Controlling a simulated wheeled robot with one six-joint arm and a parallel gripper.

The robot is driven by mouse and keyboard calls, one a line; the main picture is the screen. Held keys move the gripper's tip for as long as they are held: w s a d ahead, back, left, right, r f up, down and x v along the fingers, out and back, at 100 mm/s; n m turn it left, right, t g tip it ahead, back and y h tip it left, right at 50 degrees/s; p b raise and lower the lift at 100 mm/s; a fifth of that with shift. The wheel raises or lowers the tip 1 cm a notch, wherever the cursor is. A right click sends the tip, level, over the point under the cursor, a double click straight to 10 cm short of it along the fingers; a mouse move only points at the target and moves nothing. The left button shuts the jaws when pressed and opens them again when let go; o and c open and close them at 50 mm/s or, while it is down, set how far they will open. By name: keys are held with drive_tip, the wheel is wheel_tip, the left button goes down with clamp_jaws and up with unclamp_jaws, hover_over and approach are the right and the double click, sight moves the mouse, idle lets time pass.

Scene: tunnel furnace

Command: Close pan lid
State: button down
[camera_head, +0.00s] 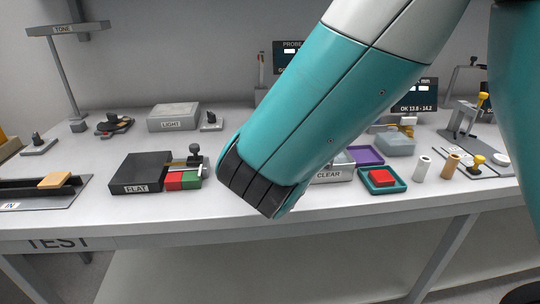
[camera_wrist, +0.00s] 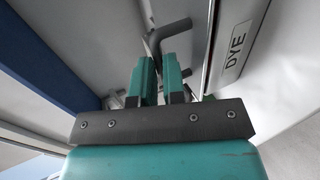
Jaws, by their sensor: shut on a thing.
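In the wrist view, my gripper (camera_wrist: 158,62) has its two teal fingers close together around a dark grey bent handle (camera_wrist: 172,32). The handle runs down between the fingers and bends to the right above them. A pale panel labelled DYE (camera_wrist: 235,45) is right of the fingers. I cannot tell whether this panel is the pan or its lid, or how far any lid stands open. In the head view, my teal arm crosses the middle and hides part of the bench. My gripper's fingers do not show there.
In the head view, the bench (camera_head: 90,215) carries a black FLAT block (camera_head: 140,172), a LIGHT box (camera_head: 173,116) and a teal tray (camera_head: 368,187) with a red block (camera_head: 381,177). In the wrist view, a blue beam (camera_wrist: 50,60) runs along the left.

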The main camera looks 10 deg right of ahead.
drive_tip(key=shift+s+f+b, duration=0.25)
drive_tip(key=shift+f+b, duration=0.45)
drive_tip(key=shift+f, duration=0.3)
drive_tip(key=c, duration=1.2)
unclamp_jaws()
drive_tip(key=v, duration=1.7)
drive_tip(key=shift+s+r+p, duration=0.15)
drive_tip(key=shift+r+p, duration=0.2)
drive_tip(key=shift+r, duration=0.15)
